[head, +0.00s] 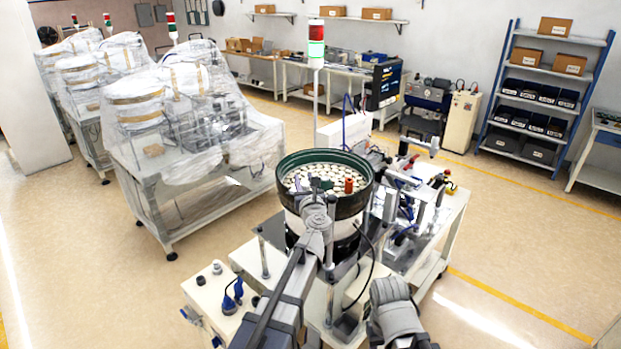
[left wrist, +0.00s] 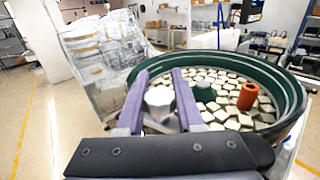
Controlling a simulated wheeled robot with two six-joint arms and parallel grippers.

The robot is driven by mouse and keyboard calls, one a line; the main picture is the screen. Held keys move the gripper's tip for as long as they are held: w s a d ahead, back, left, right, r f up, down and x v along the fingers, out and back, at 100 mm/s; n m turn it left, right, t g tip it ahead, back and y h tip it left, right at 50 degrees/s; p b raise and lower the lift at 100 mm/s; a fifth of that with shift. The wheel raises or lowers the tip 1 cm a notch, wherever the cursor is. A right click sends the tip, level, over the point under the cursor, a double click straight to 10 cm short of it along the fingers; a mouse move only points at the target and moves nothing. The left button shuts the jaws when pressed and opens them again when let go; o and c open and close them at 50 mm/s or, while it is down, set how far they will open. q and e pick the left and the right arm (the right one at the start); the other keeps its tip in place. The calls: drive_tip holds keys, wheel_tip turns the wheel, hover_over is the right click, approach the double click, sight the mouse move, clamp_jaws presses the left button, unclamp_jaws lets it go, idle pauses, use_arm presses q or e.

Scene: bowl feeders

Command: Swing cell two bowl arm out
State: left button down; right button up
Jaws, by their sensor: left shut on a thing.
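A bowl feeder (head: 290,163) with a dark green rim stands in the middle of the head view, filled with pale flat pieces. A red-orange cylinder (head: 348,186) stands inside it; it also shows in the left wrist view (left wrist: 247,96). My left gripper (head: 319,186) reaches over the bowl's near side. In the left wrist view its purple fingers are closed around a grey knob-like part (left wrist: 160,98), seemingly the bowl arm's handle. My left gripper hides most of that part in the head view.
Machines under clear plastic wrap (head: 190,130) stand to the left. A mechanism on a white table (head: 433,235) stands close on the bowl's right. The floor at right is clear.

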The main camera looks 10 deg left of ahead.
use_arm(q)
drive_tip(key=s+n+g+y, duration=0.1)
drive_tip(key=y, duration=0.1)
drive_tip(key=s+n+g+y, duration=0.1)
drive_tip(key=n+y, duration=0.1)
drive_tip(key=shift+s+a+g, duration=0.2)
drive_tip(key=shift+s+g, duration=0.05)
drive_tip(key=shift+g, duration=0.05)
drive_tip(key=shift+s+n+g+y, duration=1.1)
drive_tip(key=shift+n+g+y, duration=0.2)
drive_tip(key=shift+g+y, duration=0.1)
drive_tip(key=shift+a, duration=0.1)
drive_tip(key=c, duration=0.5)
unclamp_jaws()
drive_tip(key=shift+c, duration=0.2)
drive_tip(key=shift+s, duration=0.1)
